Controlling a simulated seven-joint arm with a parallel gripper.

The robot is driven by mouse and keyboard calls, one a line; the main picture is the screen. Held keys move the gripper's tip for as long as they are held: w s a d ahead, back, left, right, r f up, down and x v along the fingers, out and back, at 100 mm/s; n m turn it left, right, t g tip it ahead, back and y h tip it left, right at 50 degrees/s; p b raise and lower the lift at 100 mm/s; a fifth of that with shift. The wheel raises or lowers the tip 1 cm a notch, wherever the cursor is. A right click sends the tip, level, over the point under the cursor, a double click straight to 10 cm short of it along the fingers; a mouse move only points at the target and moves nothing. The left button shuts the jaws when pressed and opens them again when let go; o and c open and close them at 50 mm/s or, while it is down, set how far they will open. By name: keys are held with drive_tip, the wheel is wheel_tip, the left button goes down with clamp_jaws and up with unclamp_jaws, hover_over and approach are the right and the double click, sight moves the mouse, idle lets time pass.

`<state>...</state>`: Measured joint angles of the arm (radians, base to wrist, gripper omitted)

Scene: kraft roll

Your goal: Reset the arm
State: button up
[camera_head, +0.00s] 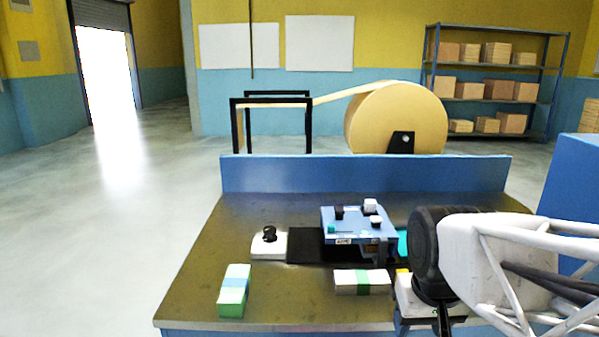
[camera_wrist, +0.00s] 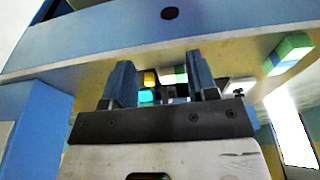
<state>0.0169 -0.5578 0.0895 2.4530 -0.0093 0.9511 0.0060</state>
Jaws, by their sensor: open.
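My gripper (camera_wrist: 162,70) shows in the wrist view with its two dark fingers apart and nothing between them touching either finger. Beyond the fingers are a small yellow piece (camera_wrist: 150,78) and a teal piece (camera_wrist: 147,96), partly hidden. In the head view my arm reaches in from the right and its dark wrist is over the right part of the workbench (camera_head: 190,292). The fingertips cannot be made out there.
A blue fixture with knobs (camera_head: 350,224) stands mid-bench, beside a white base with a black knob (camera_head: 268,245). A kraft roll (camera_head: 398,112) stands behind the bench's raised back panel (camera_head: 360,174).

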drive_tip(key=shift+s+a+f, duration=0.1)
drive_tip(key=shift+s+f, duration=0.15)
drive_tip(key=shift+s, duration=0.5)
drive_tip(key=shift+s+f, duration=0.3)
drive_tip(key=shift+s, duration=0.4)
drive_tip(key=shift+s+a+f, duration=0.1)
drive_tip(key=shift+s+f, duration=0.15)
drive_tip(key=shift+s, duration=0.5)
